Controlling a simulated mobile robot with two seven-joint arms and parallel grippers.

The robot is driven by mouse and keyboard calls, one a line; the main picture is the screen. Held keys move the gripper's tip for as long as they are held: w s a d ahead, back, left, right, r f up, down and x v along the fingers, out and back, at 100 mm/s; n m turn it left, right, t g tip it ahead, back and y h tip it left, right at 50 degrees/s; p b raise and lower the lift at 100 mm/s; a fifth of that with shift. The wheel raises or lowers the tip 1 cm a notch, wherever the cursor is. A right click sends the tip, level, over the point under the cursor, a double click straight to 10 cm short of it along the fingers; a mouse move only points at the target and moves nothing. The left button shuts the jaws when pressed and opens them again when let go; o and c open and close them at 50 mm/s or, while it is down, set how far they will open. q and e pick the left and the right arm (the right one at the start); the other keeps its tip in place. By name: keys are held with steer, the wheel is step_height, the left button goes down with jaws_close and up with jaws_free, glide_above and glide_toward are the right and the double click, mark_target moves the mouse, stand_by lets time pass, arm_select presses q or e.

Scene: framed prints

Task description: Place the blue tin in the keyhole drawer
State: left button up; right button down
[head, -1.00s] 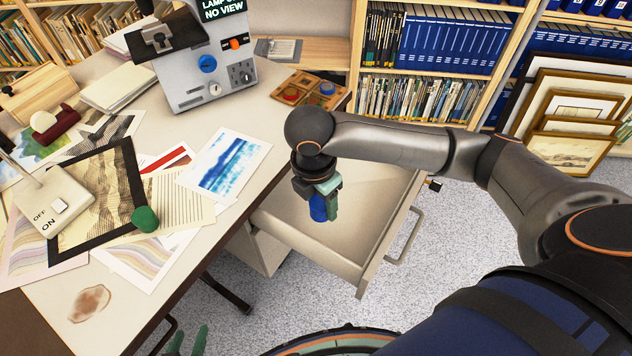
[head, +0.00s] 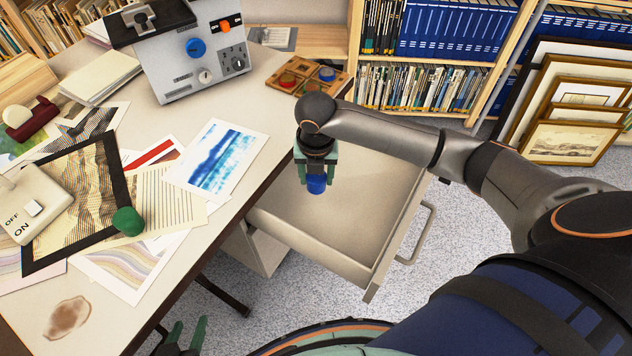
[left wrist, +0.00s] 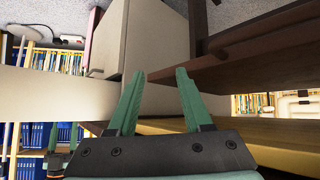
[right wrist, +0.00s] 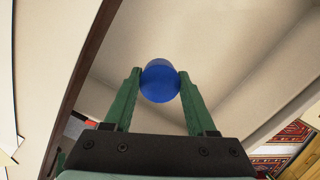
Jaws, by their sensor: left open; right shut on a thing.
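The blue tin (head: 316,185) is held between the fingertips of my right gripper (head: 317,174), over the back part of an open drawer (head: 340,225). The right wrist view also shows the blue tin (right wrist: 160,82) pinched between the green fingers, with the pale drawer floor beyond it. The drawer is pulled out from under the desk and looks empty. No keyhole is visible on it; its front face is mostly turned away. My left gripper (head: 186,335) is low at the bottom edge, left of the drawer. The left wrist view shows its fingers (left wrist: 157,95) apart and empty.
The desk edge (head: 262,188) runs close beside my right gripper. A grey lamp box (head: 190,55), prints, a green round object (head: 127,221) and a wooden tray (head: 308,76) lie on the desk. Framed pictures (head: 570,140) lean at the right. The floor right of the drawer is clear.

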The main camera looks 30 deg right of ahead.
steer(key=w+f, duration=0.1)
steer(key=f, duration=0.1)
steer(key=w+d+f+b, duration=0.1)
steer(key=w+f, duration=0.1)
steer(key=w+d+f+b, duration=0.1)
steer(key=f, duration=0.1)
steer(key=shift+w+d, duration=0.2)
steer(key=shift+w, duration=0.1)
step_height(320, 180, down, 3)
steer(key=shift+w+d+f+b, duration=0.1)
steer(key=shift+w+f+b, duration=0.05)
steer(key=shift+b, duration=0.4)
steer(key=c, duration=0.5)
jaws_free()
steer(key=shift+f, duration=0.1)
